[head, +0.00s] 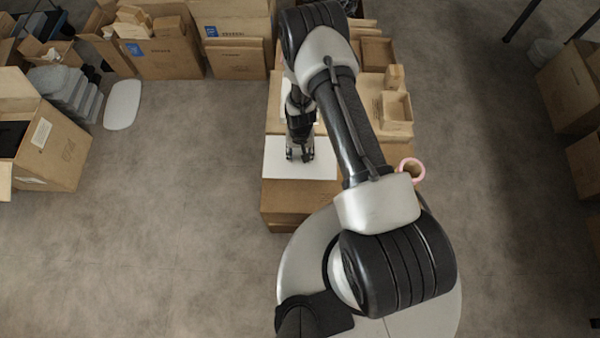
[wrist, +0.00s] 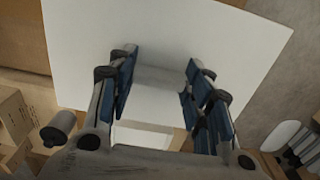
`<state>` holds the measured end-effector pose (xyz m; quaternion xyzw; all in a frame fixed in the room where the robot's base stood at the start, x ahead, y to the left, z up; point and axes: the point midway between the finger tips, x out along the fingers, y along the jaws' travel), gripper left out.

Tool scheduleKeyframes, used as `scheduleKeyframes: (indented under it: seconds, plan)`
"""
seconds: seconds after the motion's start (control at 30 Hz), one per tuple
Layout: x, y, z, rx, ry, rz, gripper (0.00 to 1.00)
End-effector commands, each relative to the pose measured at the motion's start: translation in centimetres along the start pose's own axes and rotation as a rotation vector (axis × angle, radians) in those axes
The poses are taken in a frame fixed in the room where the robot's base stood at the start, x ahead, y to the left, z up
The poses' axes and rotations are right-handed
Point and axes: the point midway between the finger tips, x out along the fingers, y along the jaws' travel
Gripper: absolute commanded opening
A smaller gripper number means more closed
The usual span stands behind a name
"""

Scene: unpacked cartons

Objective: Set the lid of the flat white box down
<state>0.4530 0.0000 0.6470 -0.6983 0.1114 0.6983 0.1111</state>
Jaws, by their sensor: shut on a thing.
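The flat white lid (head: 322,168) is under my gripper (head: 300,157) in the head view, over the front end of the row of brown cartons. In the wrist view the lid (wrist: 85,45) fills much of the picture as a plain white sheet. My gripper (wrist: 160,90) has its blue-padded fingers on either side of a pale raised block on the lid and is shut on it. Whether the lid touches the carton below or hangs just above it, I cannot tell. Another white surface (head: 285,88) shows behind my arm, mostly hidden.
The brown carton (head: 290,200) is below the lid. Small open boxes (head: 396,112) stand to the right of my arm, and a pink-rimmed roll (head: 411,169) is near my base. Several cartons (head: 165,52) line the back left.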

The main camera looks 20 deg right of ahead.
Motion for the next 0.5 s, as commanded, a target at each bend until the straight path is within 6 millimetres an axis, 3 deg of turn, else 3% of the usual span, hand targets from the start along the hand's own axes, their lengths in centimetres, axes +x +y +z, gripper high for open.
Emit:
scheduleKeyframes:
  seconds: [0.03, 0.3, 0.5]
  plan:
    - [2.0, 0.1, 0.1, 0.000, -0.003, 0.001, 0.19]
    - [9.0, 0.0, 0.1, -0.001, 0.000, 0.000, 0.19]
    - [11.5, 0.0, 0.0, -0.001, 0.001, 0.000, 0.19]
